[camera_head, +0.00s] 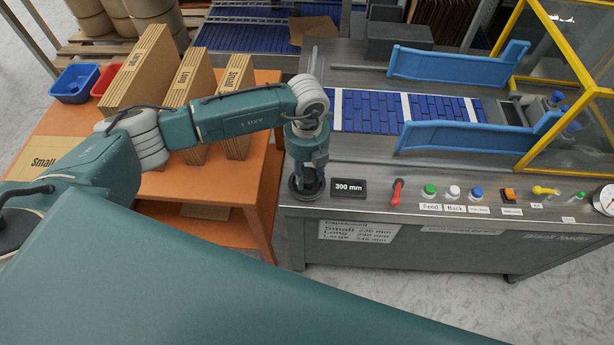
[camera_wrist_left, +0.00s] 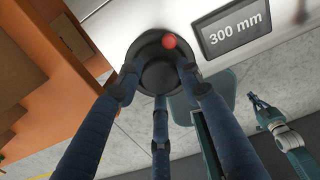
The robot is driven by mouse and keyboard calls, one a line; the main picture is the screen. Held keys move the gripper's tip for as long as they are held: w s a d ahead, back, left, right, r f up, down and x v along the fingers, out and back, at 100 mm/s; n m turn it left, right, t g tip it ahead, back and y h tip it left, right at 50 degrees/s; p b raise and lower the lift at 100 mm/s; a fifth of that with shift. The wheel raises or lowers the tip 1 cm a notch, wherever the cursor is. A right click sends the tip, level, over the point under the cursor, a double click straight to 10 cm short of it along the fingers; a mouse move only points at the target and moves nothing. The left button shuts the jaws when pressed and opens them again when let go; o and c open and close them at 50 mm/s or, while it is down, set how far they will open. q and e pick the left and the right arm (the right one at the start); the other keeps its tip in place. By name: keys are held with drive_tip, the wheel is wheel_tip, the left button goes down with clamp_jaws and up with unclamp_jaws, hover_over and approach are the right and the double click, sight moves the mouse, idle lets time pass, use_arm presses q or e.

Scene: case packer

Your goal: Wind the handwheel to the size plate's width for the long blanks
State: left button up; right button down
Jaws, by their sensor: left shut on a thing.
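The black handwheel (camera_head: 298,192) lies on the left end of the machine's front ledge. My left gripper (camera_head: 309,178) comes down on it from above, its fingers shut around it. In the left wrist view the fingers surround the dark wheel (camera_wrist_left: 153,45), and its red knob (camera_wrist_left: 169,41) shows near the rim. The display (camera_head: 349,188) beside the wheel reads 300 mm. The size plate (camera_head: 360,231) on the front panel lists Small, Long and Large; its small figures are blurred, and the Long line looks like 290 mm. My right gripper (camera_wrist_left: 259,106) appears small in the left wrist view, its opening unclear.
A red lever (camera_head: 397,192) and several buttons line the ledge right of the display. Blue guide rails (camera_head: 470,137) flank the conveyor, with a yellow-framed guard at right. An orange table (camera_head: 262,158) with upright cardboard blanks (camera_head: 143,70) stands close on the left.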

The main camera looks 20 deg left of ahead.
sight(308, 176)
use_arm(q)
drive_tip(key=shift+m+b, duration=1.2)
drive_tip(key=shift+m, duration=0.4)
drive_tip(key=o, duration=1.2)
drive_tip(key=shift+c, duration=0.2)
drive_tip(key=shift+r, duration=0.1)
wheel_tip(308, 176, up, 12)
drive_tip(key=shift+d, duration=0.1)
